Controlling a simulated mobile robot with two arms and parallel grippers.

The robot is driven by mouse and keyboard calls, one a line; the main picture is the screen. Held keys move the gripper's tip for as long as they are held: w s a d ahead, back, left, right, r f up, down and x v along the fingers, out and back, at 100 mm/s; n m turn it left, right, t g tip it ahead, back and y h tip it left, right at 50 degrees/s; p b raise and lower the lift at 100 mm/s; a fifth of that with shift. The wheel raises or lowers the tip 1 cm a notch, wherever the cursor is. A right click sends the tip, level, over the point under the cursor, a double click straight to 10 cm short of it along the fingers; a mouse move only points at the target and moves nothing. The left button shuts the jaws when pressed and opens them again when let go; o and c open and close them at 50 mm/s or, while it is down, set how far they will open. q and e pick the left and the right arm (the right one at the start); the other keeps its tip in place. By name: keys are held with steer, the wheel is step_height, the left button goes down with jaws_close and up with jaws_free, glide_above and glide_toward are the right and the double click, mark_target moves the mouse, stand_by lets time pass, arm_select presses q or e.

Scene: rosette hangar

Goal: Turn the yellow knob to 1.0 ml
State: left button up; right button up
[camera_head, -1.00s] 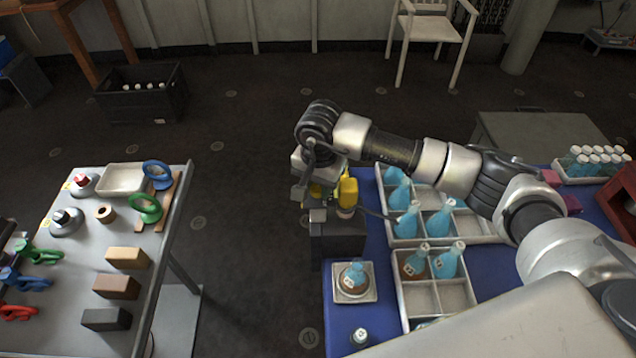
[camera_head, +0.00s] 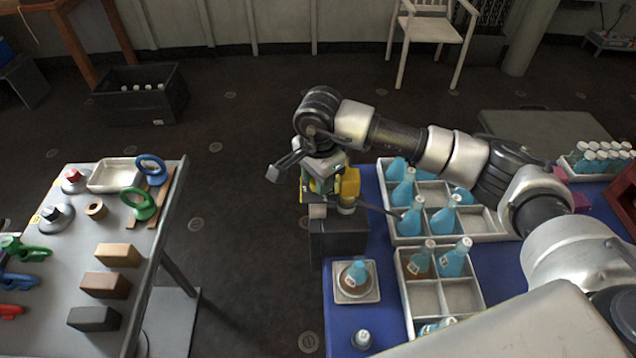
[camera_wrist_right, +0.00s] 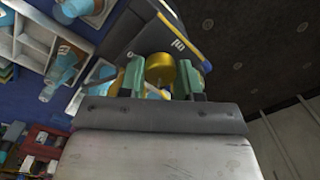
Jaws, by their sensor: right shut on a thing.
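The yellow knob (camera_wrist_right: 160,69) shows in the right wrist view between the two pale green fingers of my right gripper (camera_wrist_right: 161,76), which is shut on it. In the head view my right gripper (camera_head: 318,186) is over a dark block-shaped stand (camera_head: 338,238) at the blue table's left edge. A yellow part (camera_head: 349,186) of the device shows beside the gripper. The knob's scale and its reading cannot be made out. A flask with brown liquid (camera_head: 357,275) stands on a small square tray (camera_head: 356,295) in front of the stand. My left gripper is not in view.
A small vial (camera_head: 361,339) is near the front. A grey table (camera_head: 62,290) with blocks, rings and clamps stands left, across a floor gap.

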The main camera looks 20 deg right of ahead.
steer(key=shift+m+b, duration=0.75)
steer(key=shift+m, duration=0.55)
steer(key=o, duration=0.6)
steer(key=shift+o, duration=0.2)
step_height(320, 180, up, 11)
steer(key=b, duration=0.2)
steer(key=shift+s, duration=0.15)
